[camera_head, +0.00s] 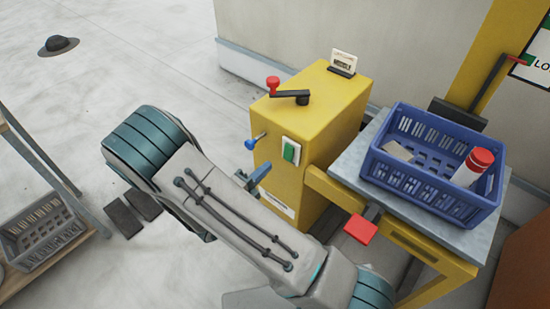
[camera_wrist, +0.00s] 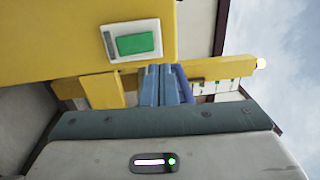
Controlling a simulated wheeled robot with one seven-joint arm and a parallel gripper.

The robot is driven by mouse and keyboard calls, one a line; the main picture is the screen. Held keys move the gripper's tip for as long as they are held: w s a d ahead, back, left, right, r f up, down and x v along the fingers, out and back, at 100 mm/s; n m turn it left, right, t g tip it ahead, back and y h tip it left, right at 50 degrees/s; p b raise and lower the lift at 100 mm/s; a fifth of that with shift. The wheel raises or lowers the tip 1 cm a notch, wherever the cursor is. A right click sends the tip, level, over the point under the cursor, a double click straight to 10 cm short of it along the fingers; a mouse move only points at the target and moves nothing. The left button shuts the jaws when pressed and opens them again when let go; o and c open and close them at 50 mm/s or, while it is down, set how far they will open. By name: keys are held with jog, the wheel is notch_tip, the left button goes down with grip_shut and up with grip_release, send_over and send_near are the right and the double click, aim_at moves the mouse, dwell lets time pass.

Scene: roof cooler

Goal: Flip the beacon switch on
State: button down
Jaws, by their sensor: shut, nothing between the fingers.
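The switch is a white plate with a green rocker (camera_head: 290,151) on the front face of the yellow box (camera_head: 325,115). It also shows large at the top of the wrist view (camera_wrist: 131,42). Which way the rocker is tipped is hard to tell. My gripper (camera_head: 254,176) has blue fingers, close together and empty, in front of the box just below and left of the switch. In the wrist view the fingers (camera_wrist: 164,82) lie below and right of the plate. They appear apart from the rocker.
A blue lever knob (camera_head: 250,144) sticks out left of the switch. A red-knobbed crank (camera_head: 285,92) and a small sign (camera_head: 343,63) are on top of the box. A blue crate (camera_head: 432,165) with a red-capped can stands right. A red pedal-like block (camera_head: 360,229) sits below the crate.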

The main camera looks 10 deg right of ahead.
jog(key=s+a, duration=0.2)
jog(key=a, duration=0.1)
jog(key=s+a+r, duration=0.1)
jog(key=shift+s+a, duration=0.15)
jog(key=shift+a, duration=0.15)
